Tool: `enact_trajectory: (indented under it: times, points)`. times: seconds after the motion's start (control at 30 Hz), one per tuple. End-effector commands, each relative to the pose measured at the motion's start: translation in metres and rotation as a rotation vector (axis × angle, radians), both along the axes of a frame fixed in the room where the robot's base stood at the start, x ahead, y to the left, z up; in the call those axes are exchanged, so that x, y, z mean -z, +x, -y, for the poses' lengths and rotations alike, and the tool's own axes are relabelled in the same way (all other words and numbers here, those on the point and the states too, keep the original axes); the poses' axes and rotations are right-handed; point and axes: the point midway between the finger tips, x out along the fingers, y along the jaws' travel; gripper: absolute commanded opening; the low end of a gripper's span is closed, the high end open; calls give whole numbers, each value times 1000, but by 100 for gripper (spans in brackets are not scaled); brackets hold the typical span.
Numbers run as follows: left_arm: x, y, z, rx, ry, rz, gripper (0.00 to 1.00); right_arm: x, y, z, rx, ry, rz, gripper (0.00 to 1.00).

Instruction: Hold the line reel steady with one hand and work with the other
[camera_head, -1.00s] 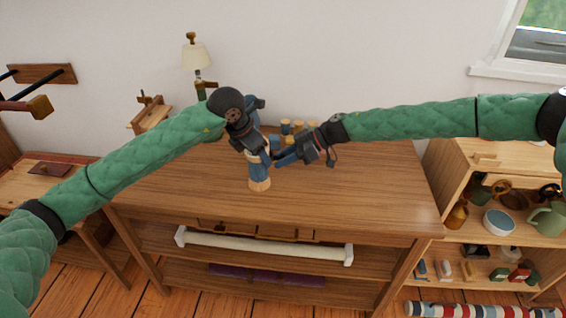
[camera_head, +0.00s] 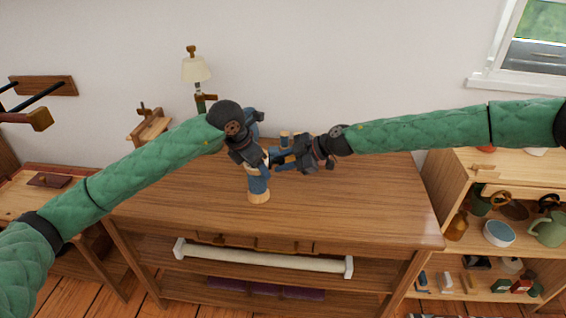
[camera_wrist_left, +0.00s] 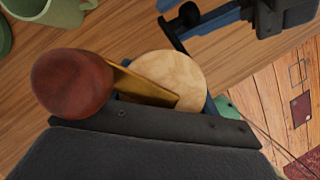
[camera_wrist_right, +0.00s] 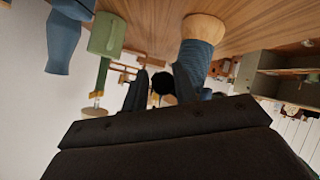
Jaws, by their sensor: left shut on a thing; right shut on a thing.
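The line reel (camera_head: 258,186) stands upright on the wooden table, blue-wound with a pale wooden base. In the left wrist view its pale round wooden end (camera_wrist_left: 170,75) carries a brass crank arm (camera_wrist_left: 145,86) with a red-brown knob (camera_wrist_left: 72,84). My left gripper (camera_head: 258,164) is shut on the reel's upper part. My right gripper (camera_head: 276,162) is close beside the reel on the right. It is shut on a small black thing (camera_wrist_right: 163,83), which I cannot clearly identify. The reel also shows behind that gripper in the right wrist view (camera_wrist_right: 195,62).
A lamp (camera_head: 196,70) is at the back left. A shelf unit with a green jug (camera_head: 548,230) and a bowl (camera_head: 499,233) is at right. The table's front (camera_head: 330,215) is clear.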

Motion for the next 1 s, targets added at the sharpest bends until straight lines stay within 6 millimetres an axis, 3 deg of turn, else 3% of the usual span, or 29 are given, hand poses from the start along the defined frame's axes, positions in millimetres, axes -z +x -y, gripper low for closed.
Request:
enact_trajectory:
  times: [0.33,0.37,0.43,0.77,1.0]
  points:
    - [0,2,-1,-5,1,2,32,1,-5,-3,-12,0,-2,5]
    - [0,2,-1,-5,1,2,32,1,-5,-3,-12,0,-2,30]
    - [0,2,-1,-5,1,2,32,1,-5,-3,-11,-1,-3,44]
    - [0,1,0,-1,0,1,32,0,-2,1,-4,-1,0,44]
    - [0,0,0,-1,-1,0,32,-16,-5,27,-3,0,1,44]
